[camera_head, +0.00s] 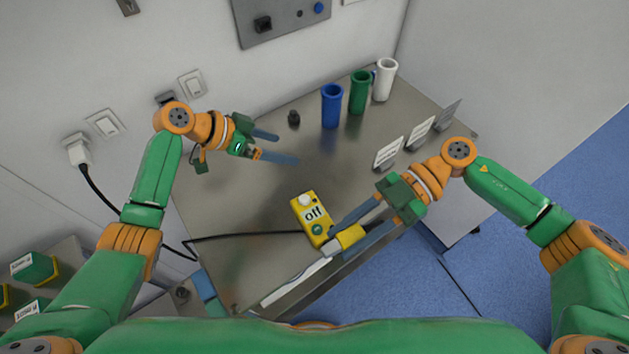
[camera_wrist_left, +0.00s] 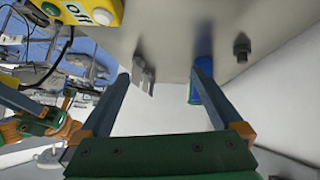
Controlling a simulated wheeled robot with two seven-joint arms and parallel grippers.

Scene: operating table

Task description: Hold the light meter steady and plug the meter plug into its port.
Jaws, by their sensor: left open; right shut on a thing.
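The yellow light meter (camera_head: 313,217), labelled "off", lies on the grey table near its front edge. It also shows in the left wrist view (camera_wrist_left: 92,10) at the top left. My right gripper (camera_head: 343,241) is shut on the yellow meter plug (camera_head: 350,237), just below and right of the meter's lower end. The fingers partly cover the plug. I cannot tell whether the plug touches the meter, and the port is not clearly visible. My left gripper (camera_head: 287,147) is open and empty above the table, up and left of the meter; its spread fingers show in the left wrist view (camera_wrist_left: 163,76).
A black cable (camera_head: 245,236) runs across the table from a wall plug (camera_head: 79,153). Blue (camera_head: 331,107), green (camera_head: 358,94) and white (camera_head: 384,80) tubes stand at the back. Label cards (camera_head: 388,152) stand along the right edge. A small black knob (camera_head: 293,118) stands behind my left gripper.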

